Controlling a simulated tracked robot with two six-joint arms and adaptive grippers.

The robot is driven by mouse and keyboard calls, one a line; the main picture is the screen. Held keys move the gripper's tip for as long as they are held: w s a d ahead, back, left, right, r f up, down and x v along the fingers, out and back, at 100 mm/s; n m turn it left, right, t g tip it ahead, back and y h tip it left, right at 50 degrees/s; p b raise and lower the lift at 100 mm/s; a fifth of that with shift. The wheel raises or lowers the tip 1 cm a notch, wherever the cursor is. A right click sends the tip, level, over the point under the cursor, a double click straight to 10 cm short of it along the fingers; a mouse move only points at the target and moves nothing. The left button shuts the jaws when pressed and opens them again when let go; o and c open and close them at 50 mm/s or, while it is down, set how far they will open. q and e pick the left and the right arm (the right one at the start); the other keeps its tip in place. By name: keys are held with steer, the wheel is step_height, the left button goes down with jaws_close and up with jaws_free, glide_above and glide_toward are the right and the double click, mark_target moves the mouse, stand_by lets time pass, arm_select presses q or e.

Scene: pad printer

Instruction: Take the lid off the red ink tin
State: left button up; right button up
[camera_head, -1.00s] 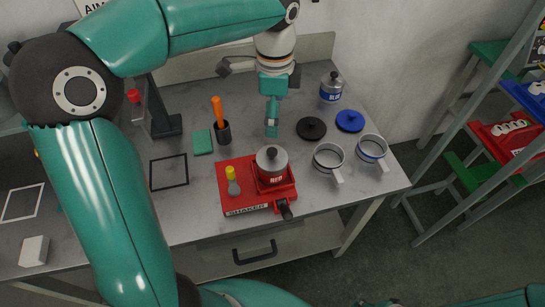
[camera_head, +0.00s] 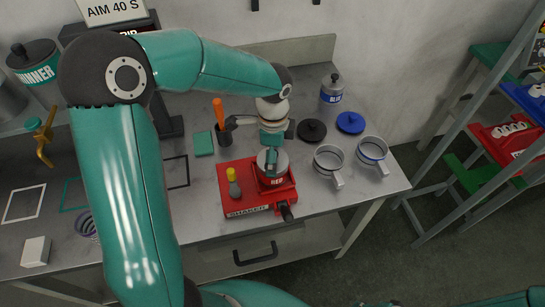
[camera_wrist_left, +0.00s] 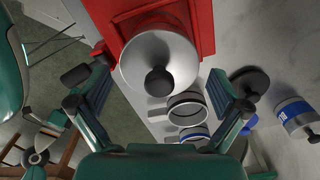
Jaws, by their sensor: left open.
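The red ink tin (camera_head: 266,183) stands upright in the red shaker (camera_head: 228,204), its "RED" label facing the front. Its round silver lid (camera_wrist_left: 140,62) with a dark knob (camera_wrist_left: 159,82) fills the upper middle of the left wrist view. In the head view the gripper hides much of the lid. My left gripper (camera_head: 271,160) points down over the tin. In the left wrist view its open fingers stand on either side of the lid and knob, apart from the knob, and hold nothing.
Two open metal cups (camera_head: 328,158) (camera_head: 372,152) stand right of the shaker. A black lid (camera_head: 312,130), a blue lid (camera_head: 350,122) and a blue-labelled tin (camera_head: 332,90) lie behind them. A dark holder with an orange-handled tool (camera_head: 218,112) stands left.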

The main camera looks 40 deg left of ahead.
arm_select(q)
steer(key=shift+f, duration=0.1)
steer(key=shift+c, duration=0.2)
steer(key=c, duration=0.8)
steer(key=shift+s, duration=0.1)
steer(key=shift+c, duration=0.7)
